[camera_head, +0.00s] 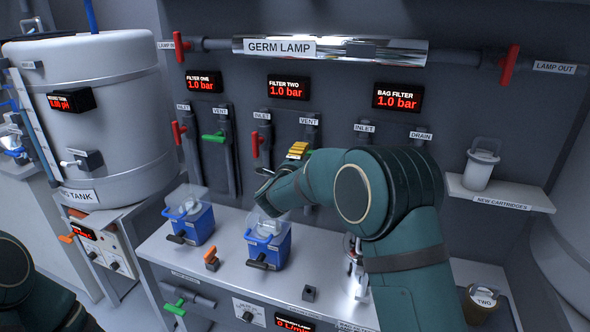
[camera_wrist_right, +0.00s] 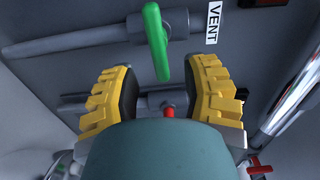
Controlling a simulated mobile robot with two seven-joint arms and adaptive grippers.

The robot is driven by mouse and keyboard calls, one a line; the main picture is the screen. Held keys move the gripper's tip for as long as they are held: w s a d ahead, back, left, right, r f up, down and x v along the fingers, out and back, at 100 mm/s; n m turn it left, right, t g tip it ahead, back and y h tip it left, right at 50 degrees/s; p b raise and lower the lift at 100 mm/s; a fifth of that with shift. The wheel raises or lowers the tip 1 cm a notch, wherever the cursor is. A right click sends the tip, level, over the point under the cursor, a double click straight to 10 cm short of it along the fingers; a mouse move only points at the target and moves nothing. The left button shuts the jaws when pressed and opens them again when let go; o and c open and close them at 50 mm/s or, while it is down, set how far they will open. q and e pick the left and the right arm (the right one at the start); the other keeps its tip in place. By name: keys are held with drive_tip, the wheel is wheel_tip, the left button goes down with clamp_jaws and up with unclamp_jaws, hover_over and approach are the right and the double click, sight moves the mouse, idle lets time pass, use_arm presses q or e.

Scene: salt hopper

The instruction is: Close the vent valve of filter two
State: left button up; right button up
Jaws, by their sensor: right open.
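The filter two vent valve is under its VENT label (camera_head: 309,122), with its handle hidden behind my right gripper (camera_head: 297,151) in the head view. In the right wrist view the valve's green handle (camera_wrist_right: 156,40) shows beside the VENT label (camera_wrist_right: 213,23), crosswise to its grey pipe. My right gripper (camera_wrist_right: 164,72) is open there, its yellow fingers on either side of the handle's lower end. I cannot tell if they touch it. My left arm shows at the lower left of the head view, but its gripper is out of frame.
The red filter two inlet handle (camera_head: 256,145) is just left of the gripper. Filter one's green vent handle (camera_head: 214,137) is further left. The filter two display (camera_head: 288,88) reads 1.0 bar. A blue filter housing (camera_head: 268,243) stands on the bench below.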

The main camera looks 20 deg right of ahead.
drive_tip(key=v, duration=0.7)
drive_tip(key=shift+s+a, duration=0.2)
drive_tip(key=shift+s, duration=0.1)
